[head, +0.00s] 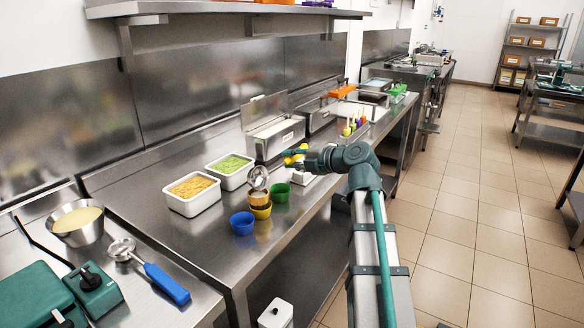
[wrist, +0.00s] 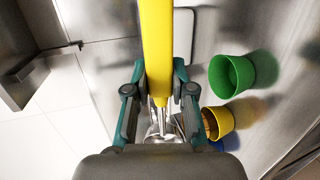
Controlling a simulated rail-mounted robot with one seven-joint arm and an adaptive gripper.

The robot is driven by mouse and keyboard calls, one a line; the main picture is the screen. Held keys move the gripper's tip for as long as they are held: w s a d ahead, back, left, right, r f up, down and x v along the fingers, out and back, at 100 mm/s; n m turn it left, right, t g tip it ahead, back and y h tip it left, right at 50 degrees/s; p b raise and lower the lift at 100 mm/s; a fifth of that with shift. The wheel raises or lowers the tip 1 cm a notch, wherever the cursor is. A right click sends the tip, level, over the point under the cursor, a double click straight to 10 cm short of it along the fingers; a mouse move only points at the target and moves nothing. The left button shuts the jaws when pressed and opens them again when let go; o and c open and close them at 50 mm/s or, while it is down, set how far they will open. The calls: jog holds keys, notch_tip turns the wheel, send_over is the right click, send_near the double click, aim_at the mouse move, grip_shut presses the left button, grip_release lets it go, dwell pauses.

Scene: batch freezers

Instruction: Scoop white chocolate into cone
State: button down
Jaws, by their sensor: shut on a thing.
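My gripper (head: 298,160) is shut on the yellow handle of a scoop, which also shows in the wrist view (wrist: 157,45). The scoop's metal bowl (head: 258,177) hangs tilted just above a brown cone (head: 258,197). The cone stands in a yellow cup (head: 261,212) on the steel counter. In the wrist view the yellow cup (wrist: 219,122) lies right of my gripper (wrist: 158,95), and the scoop's bowl is mostly hidden. I cannot tell whether the bowl holds anything, or whether it touches the cone. I cannot tell which container holds white chocolate.
A green cup (head: 281,193) and a blue cup (head: 242,223) flank the yellow one. White tubs with orange-yellow (head: 180,208) and green (head: 224,184) contents stand behind. A steel bin with raised lid (head: 265,108) is farther back. A blue-handled scoop (head: 166,283) lies front left.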

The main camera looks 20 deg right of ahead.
jog(key=shift+f+t+b, duration=0.35)
jog(key=shift+t+b, duration=0.05)
jog(key=shift+b, duration=1)
jog(key=shift+r+y+b, duration=0.2)
jog(key=shift+y+b, duration=0.2)
jog(key=shift+b, duration=0.35)
jog(key=shift+d, duration=0.1)
